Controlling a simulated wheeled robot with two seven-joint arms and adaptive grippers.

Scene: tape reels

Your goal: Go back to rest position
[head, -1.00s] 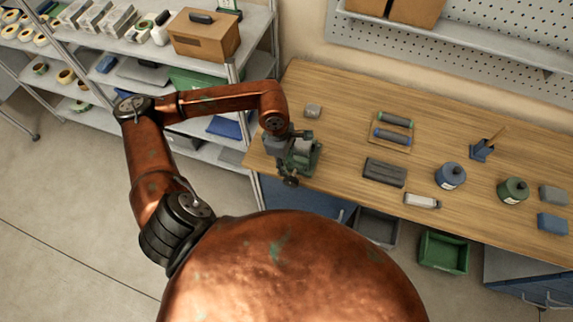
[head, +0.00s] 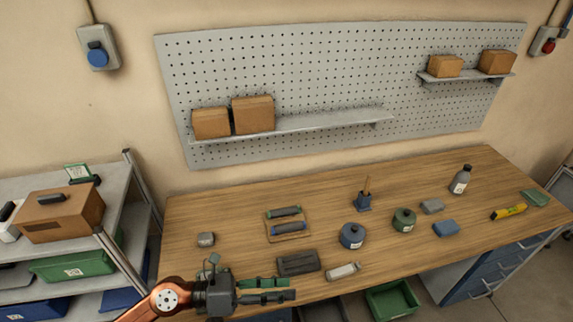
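My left gripper (head: 268,290) shows at the bottom of the head view, its copper arm coming in from the lower left. Its fingers, one greenish and one dark, point right with a gap between them. It looks open, and I see nothing held. It appears in front of the near table edge, below a dark grey block (head: 298,263) and a pale bottle lying down (head: 343,271). My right gripper and arm are not in view.
A shelving rack (head: 120,259) stands left. A green bin (head: 391,299) sits below the table.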

